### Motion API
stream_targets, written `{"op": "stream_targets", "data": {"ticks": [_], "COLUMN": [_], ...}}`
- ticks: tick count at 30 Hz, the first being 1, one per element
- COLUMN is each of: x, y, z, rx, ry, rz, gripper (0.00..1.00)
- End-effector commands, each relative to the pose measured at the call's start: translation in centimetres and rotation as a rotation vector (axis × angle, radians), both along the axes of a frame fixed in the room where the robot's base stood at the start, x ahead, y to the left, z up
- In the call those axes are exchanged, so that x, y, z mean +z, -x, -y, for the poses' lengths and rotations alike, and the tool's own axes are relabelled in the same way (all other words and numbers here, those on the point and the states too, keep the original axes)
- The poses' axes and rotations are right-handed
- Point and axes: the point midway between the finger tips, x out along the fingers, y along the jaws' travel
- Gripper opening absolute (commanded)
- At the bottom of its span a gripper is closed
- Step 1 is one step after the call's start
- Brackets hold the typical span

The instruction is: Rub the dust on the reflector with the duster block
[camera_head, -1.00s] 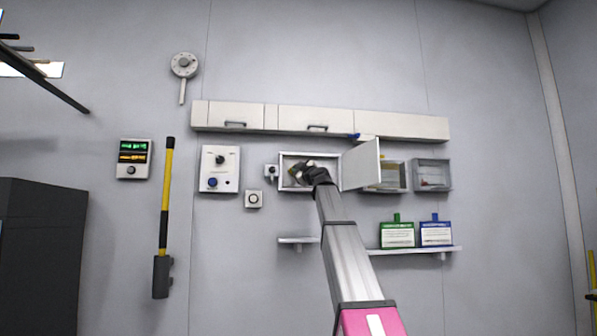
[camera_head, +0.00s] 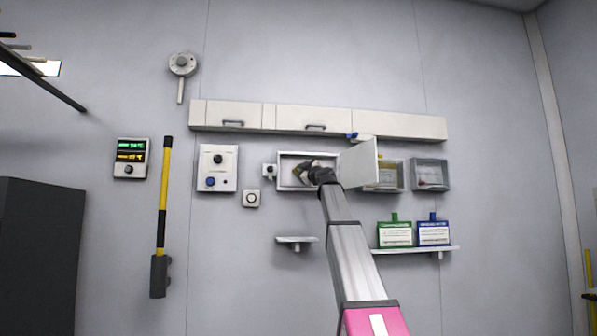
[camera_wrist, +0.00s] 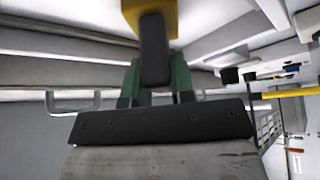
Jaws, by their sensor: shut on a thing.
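My gripper (camera_head: 318,173) reaches into an open wall box (camera_head: 279,172) in the head view. It is shut on the duster block (camera_head: 302,170), which looks yellowish with dark parts. In the wrist view the block (camera_wrist: 133,14) is yellow with a dark grip, between the green fingers of my gripper (camera_wrist: 154,82). The block's far face is hidden. The box's door (camera_head: 359,163) stands open to the right. I cannot make out the reflector or its dust; my gripper and the block cover much of the box interior. Whether the block touches a surface inside cannot be told.
A long white cabinet (camera_head: 318,117) runs just above the box. Clear-fronted boxes (camera_head: 430,174) are to the right. A switch panel (camera_head: 218,168) is on the left.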

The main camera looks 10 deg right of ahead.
Motion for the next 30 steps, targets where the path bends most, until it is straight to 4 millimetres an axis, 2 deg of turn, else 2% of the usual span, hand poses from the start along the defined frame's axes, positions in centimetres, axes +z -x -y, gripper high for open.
{"op": "stream_targets", "data": {"ticks": [11, 21, 30], "x": [0.0, 0.0, 0.0], "y": [-0.1, -0.3, -0.1], "z": [1.6, 4.2, 4.2], "rx": [-0.001, -0.001, -0.001], "ry": [0.0, 0.0, 0.0], "rz": [0.0, 0.0, 0.001], "gripper": [0.04, 0.04, 0.04]}}
